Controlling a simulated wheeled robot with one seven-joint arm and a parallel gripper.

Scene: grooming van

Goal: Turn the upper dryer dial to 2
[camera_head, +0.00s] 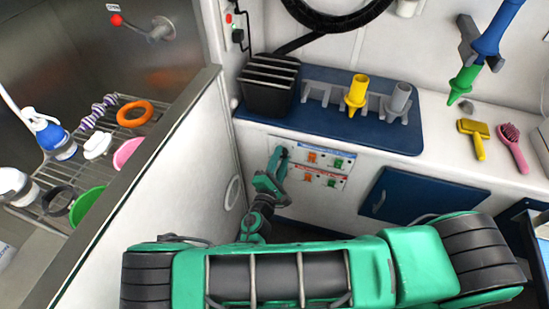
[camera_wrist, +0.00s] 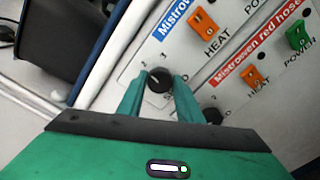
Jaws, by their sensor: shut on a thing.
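The upper dryer dial (camera_wrist: 159,81) is a round black knob on the white control panel, in the row with the blue label. My gripper (camera_wrist: 157,88) has its two teal fingers on either side of this knob and is shut on it. A light pointer mark shows on the knob, towards its upper left; its exact setting is too small to read. The lower dial (camera_wrist: 212,115), also black, is partly hidden behind the right finger. In the head view my gripper (camera_head: 279,160) reaches the left end of the panel (camera_head: 323,172) and hides the upper dial.
Orange heat switches (camera_wrist: 204,25) and green power switches (camera_wrist: 298,36) sit right of the dials. A black slatted box (camera_head: 270,85) stands on the blue counter mat (camera_head: 345,128) above. A white partition wall (camera_head: 185,170) is close on the left; a blue panel (camera_head: 415,199) lies right.

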